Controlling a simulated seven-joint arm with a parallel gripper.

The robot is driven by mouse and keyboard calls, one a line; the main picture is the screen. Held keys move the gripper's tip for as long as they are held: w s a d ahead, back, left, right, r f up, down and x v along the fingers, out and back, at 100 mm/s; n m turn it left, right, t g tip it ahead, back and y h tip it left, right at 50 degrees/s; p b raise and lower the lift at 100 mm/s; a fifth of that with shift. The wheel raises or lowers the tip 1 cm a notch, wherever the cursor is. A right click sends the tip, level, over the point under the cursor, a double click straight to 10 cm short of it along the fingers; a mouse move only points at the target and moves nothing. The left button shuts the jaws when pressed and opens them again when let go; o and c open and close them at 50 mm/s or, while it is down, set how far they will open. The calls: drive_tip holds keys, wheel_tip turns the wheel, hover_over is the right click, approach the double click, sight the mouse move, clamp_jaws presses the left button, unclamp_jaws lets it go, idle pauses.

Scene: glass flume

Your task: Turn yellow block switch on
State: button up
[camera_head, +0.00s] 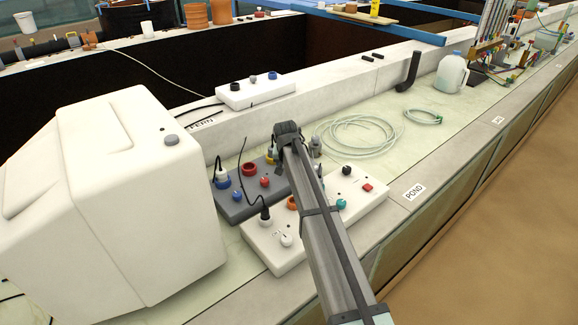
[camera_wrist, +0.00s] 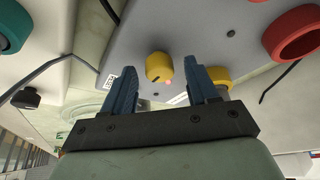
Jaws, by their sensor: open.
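In the wrist view a yellow knob-like switch (camera_wrist: 158,64) stands on a grey switch box (camera_wrist: 195,25). My gripper (camera_wrist: 161,76) is open, with one blue finger on each side of the yellow switch in the picture. Gaps show between the switch and both fingers, and I cannot tell the depth between them. A small reddish spot shows at the switch's lower edge. In the head view the grey box (camera_head: 235,205) lies behind my arm, and my gripper (camera_head: 287,132) is over its far right end. I cannot make out the yellow switch there.
Another yellow round part (camera_wrist: 219,75) sits behind the right finger. A red ring (camera_wrist: 291,33) is at upper right. A white switch box (camera_head: 275,245) lies in front of the grey one. A large white housing (camera_head: 110,190) stands left; coiled hose (camera_head: 355,135) lies right.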

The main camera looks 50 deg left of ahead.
drive_tip(key=v, duration=1.3)
drive_tip(key=shift+d+r, duration=0.2)
drive_tip(key=shift+r, duration=0.1)
drive_tip(key=shift+s, duration=0.15)
